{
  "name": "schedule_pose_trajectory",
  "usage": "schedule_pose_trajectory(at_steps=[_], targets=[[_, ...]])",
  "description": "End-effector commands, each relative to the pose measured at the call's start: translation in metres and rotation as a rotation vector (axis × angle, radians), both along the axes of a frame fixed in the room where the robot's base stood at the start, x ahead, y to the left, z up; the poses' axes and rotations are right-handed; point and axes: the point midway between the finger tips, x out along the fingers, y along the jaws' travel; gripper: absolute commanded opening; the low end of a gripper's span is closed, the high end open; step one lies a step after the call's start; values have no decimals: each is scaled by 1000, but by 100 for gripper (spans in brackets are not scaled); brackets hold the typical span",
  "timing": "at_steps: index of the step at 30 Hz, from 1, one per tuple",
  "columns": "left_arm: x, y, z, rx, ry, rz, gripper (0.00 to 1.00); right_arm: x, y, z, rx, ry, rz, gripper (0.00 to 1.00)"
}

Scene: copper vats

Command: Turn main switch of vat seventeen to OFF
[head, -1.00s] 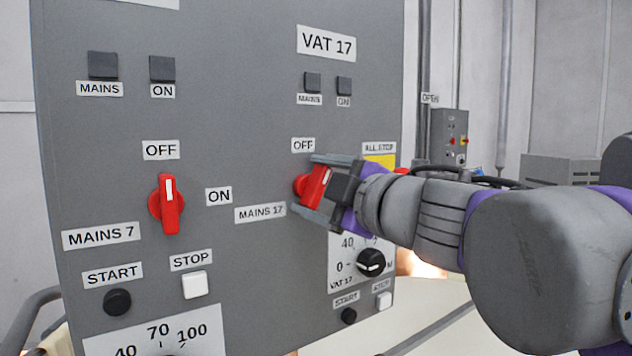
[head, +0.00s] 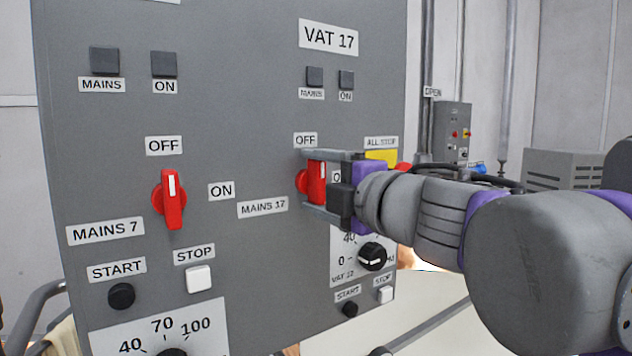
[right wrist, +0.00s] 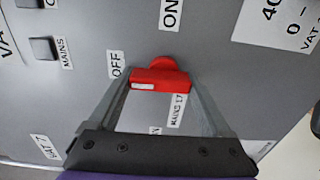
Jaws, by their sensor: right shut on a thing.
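The red main switch of vat seventeen (head: 317,183) is on the grey panel, beside the MAINS 17 label (head: 263,207) and under the OFF label (head: 305,140). Its handle stands upright, white mark at the upper end towards OFF. My right gripper (head: 306,181) is shut on this handle, one finger above and one below. In the right wrist view the red handle (right wrist: 160,78) lies across between the two fingers, its white mark on the side of the OFF label (right wrist: 116,65). The ON label at its right is mostly hidden by the gripper. My left gripper is not in view.
The similar MAINS 7 red switch (head: 170,200) is to the left, also upright. A black knob (head: 372,257) and START and STOP buttons sit below my right gripper. A yellow ALL STOP plate (head: 381,158) with a red button is close behind the wrist.

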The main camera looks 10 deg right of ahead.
Motion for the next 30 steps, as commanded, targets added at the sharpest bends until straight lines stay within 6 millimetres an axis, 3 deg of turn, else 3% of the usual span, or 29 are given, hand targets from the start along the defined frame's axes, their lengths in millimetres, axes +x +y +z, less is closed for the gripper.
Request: schedule_pose_trajectory(at_steps=[8,9,12,23,30], targets=[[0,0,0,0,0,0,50,0,0,0,-6,-1,0,27],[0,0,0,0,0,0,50,0,0,0,-6,-1,0,84],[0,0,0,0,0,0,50,0,0,0,-5,-1,0,100],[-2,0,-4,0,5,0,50,-9,-4,-1,-3,1,-2,100],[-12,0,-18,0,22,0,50,-55,-22,-4,-4,3,-8,100]])
